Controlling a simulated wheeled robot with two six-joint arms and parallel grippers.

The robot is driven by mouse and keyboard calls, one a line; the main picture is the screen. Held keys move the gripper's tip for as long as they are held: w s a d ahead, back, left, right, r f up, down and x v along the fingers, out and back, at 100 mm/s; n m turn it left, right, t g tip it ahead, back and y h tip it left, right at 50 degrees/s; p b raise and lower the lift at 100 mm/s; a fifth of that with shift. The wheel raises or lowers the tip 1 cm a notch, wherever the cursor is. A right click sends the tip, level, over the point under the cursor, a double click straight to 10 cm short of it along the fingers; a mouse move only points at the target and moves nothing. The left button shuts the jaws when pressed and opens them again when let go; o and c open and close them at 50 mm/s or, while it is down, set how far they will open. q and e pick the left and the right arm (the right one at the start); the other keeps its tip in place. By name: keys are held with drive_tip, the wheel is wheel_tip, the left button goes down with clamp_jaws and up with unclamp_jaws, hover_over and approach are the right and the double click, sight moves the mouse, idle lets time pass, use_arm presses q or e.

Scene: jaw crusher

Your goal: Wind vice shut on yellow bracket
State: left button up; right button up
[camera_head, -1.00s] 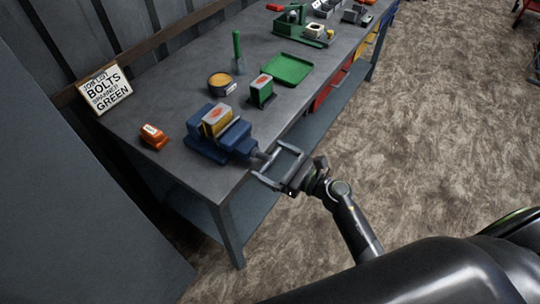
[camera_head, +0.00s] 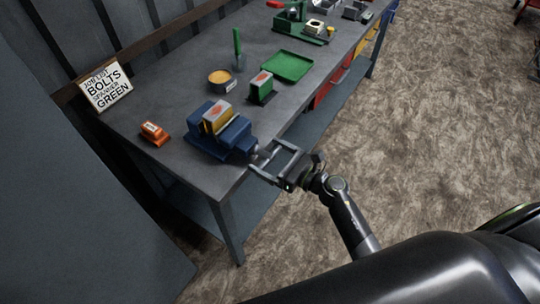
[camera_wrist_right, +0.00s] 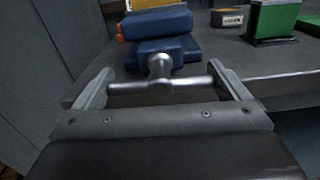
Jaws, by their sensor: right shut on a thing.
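The blue vice (camera_head: 232,137) sits at the near corner of the workbench. The yellow bracket (camera_head: 217,117), with an orange-red mark on its grey top, stands between the vice's jaws. In the right wrist view the vice (camera_wrist_right: 160,48) is straight ahead, and only the bracket's lower edge (camera_wrist_right: 155,4) shows at the top. The vice's metal handle bar (camera_wrist_right: 160,86) lies crosswise on its screw. My right gripper (camera_head: 267,163) is shut on this handle, a finger at each end of the bar in the right wrist view (camera_wrist_right: 168,88). My left gripper is not in view.
An orange block (camera_head: 154,132) lies left of the vice. A green block (camera_head: 261,87), a round tin (camera_head: 221,81) and a green tray (camera_head: 287,66) stand behind it. A sign (camera_head: 105,87) leans at the back. Open floor is to the right.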

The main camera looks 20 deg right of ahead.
drive_tip(key=m+p, duration=0.2)
drive_tip(key=m, duration=0.3)
drive_tip(key=shift+r, duration=0.15)
drive_tip(key=m+p, duration=0.2)
drive_tip(key=m, duration=0.2)
drive_tip(key=m+p, duration=0.2)
drive_tip(key=m, duration=0.3)
drive_tip(key=shift+w+m+p, duration=0.1)
drive_tip(key=shift+m+p, duration=0.25)
drive_tip(key=shift+m, duration=0.05)
drive_tip(key=shift+f+m+p, duration=0.15)
drive_tip(key=shift+m+p, duration=0.35)
drive_tip(key=shift+m, duration=0.6)
drive_tip(key=shift+f+m+p, duration=0.1)
drive_tip(key=shift+m+p, duration=0.35)
drive_tip(key=shift+m, duration=0.65)
drive_tip(key=o, duration=0.6)
drive_tip(key=shift+d, duration=0.1)
